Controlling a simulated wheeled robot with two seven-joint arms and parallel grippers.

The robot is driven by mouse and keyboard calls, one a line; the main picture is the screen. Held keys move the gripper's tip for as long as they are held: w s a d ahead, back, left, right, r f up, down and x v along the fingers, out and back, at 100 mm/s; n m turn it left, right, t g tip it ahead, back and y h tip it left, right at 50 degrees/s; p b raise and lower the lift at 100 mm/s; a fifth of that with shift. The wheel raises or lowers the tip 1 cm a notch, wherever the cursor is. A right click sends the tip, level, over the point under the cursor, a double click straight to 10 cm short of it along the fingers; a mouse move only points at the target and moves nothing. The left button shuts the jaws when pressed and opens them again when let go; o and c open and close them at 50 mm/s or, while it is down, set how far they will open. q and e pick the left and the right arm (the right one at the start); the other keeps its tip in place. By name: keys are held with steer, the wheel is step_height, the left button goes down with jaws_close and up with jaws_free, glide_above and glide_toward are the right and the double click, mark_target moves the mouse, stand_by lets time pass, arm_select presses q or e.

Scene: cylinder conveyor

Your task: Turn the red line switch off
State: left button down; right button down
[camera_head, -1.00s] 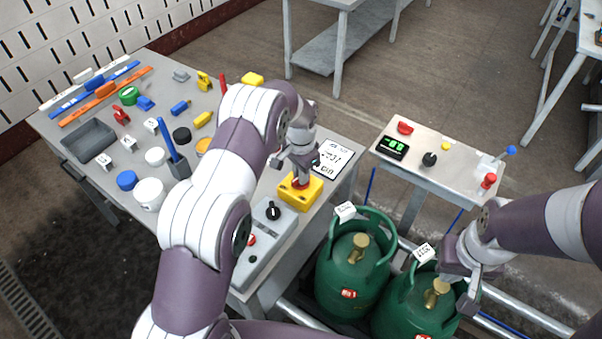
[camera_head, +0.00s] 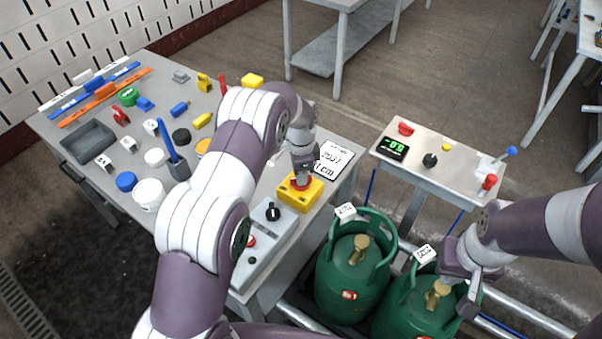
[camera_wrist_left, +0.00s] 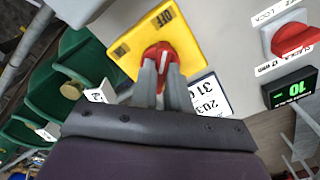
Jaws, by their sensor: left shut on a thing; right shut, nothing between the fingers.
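The red line switch (camera_wrist_left: 158,56) is a red knob on a yellow plate marked OFF. In the head view its yellow box (camera_head: 301,197) stands at the right edge of the workbench. My left gripper (camera_head: 301,182) reaches down onto the knob from above. In the left wrist view the left gripper's fingers (camera_wrist_left: 160,80) are shut on the red knob, one on each side, and hide part of it. My right gripper (camera_head: 469,290) is shut and empty, low at the right, beside the valve of a green gas cylinder (camera_head: 420,300).
A grey control box with a black knob (camera_head: 273,212) lies left of the yellow box. A white label card (camera_head: 334,160) is behind it. Another green cylinder (camera_head: 352,275) stands below. A side panel (camera_head: 440,150) holds a red knob (camera_head: 405,129) and green display (camera_head: 393,147).

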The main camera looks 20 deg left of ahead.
arm_select(q)
steer(key=shift+r, duration=0.1)
steer(key=c, duration=1.1)
jaws_free()
step_height(320, 180, up, 6)
steer(key=shift+w+b, duration=0.1)
steer(key=shift+b, duration=0.3)
step_height(320, 180, up, 7)
steer(key=p, duration=0.4)
steer(key=shift+f, duration=0.2)
